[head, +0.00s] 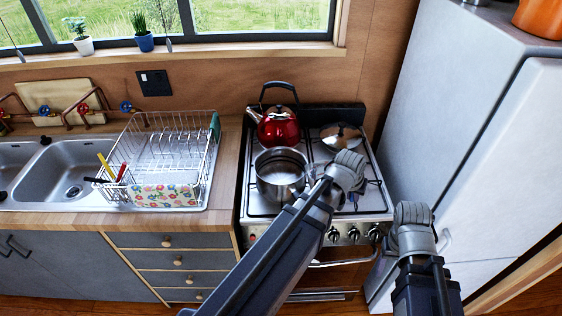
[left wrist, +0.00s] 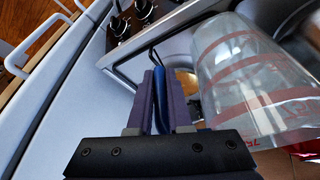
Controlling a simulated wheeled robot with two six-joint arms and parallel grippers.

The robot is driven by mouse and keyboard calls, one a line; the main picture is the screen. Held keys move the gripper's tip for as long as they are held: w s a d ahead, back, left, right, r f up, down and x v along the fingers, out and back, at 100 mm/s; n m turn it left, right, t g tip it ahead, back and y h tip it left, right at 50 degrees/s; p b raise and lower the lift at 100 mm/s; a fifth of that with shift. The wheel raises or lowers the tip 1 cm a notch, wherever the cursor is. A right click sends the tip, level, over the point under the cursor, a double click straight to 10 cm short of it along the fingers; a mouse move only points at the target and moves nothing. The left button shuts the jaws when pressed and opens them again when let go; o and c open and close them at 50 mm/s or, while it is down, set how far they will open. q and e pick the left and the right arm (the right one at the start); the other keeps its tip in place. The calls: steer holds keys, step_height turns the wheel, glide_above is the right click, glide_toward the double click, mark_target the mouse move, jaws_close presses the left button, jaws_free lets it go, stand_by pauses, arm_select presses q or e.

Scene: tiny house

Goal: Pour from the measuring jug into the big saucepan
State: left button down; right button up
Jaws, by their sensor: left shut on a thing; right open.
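The big saucepan (head: 272,190), open and steel, stands on the front left of the stove. My left gripper (head: 347,172) is just right of it, above the front right of the stove. In the left wrist view my left gripper (left wrist: 160,98) is shut on a blue strip that looks like the handle of the measuring jug. The clear measuring jug (left wrist: 245,75) with red markings is right beside the fingers and looks tilted. In the head view my arm and gripper mostly hide it. I cannot tell its contents. My right gripper (head: 412,225) is open and empty, in front of the fridge.
A red kettle (head: 278,130) stands on the back left of the stove (head: 262,208), and a shiny lid or lidded pan (head: 342,137) on the back right. The fridge (head: 455,110) closes off the right side. A dish rack (head: 165,155) stands on the counter to the left.

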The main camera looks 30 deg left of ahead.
arm_select(q)
steer(key=shift+a+r+h+p, duration=0.15)
steer(key=shift+r+h+p, duration=0.15)
steer(key=shift+r, duration=0.25)
steer(key=shift+a+r+n+h+p, duration=0.1)
steer(key=shift+a+r+h+p, duration=0.2)
steer(key=shift+r+p, duration=0.65)
steer(key=shift+a+r+n+h+p, duration=0.1)
steer(key=shift+r+h+p, duration=0.25)
steer(key=shift+r+p, duration=0.6)
steer(key=shift+a+r+n+h+p, duration=0.1)
steer(key=shift+a+r+h+p, duration=0.2)
steer(key=shift+r+p, duration=0.6)
steer(key=shift+r, duration=0.25)
steer(key=shift+a+r+h+p, duration=0.2)
steer(key=shift+a+r+h, duration=0.2)
steer(key=shift+r, duration=0.2)
steer(key=shift+a+r+h+p, duration=0.2)
steer(key=shift+a+r+h, duration=0.1)
steer(key=shift+r+h, duration=0.25)
steer(key=shift+a+r+n+h+p, duration=0.2)
steer(key=shift+a+r+h, duration=0.1)
steer(key=shift+a+r, duration=0.25)
steer(key=shift+a+r+n+h+p, duration=0.1)
steer(key=shift+a+r+h+p, duration=0.15)
steer(key=shift+r, duration=0.4)
steer(key=shift+a+r+t+h+b, duration=0.3)
steer(key=shift+a+r+h+b, duration=0.2)
steer(key=shift+a+h, duration=0.3)
stand_by(0.3)
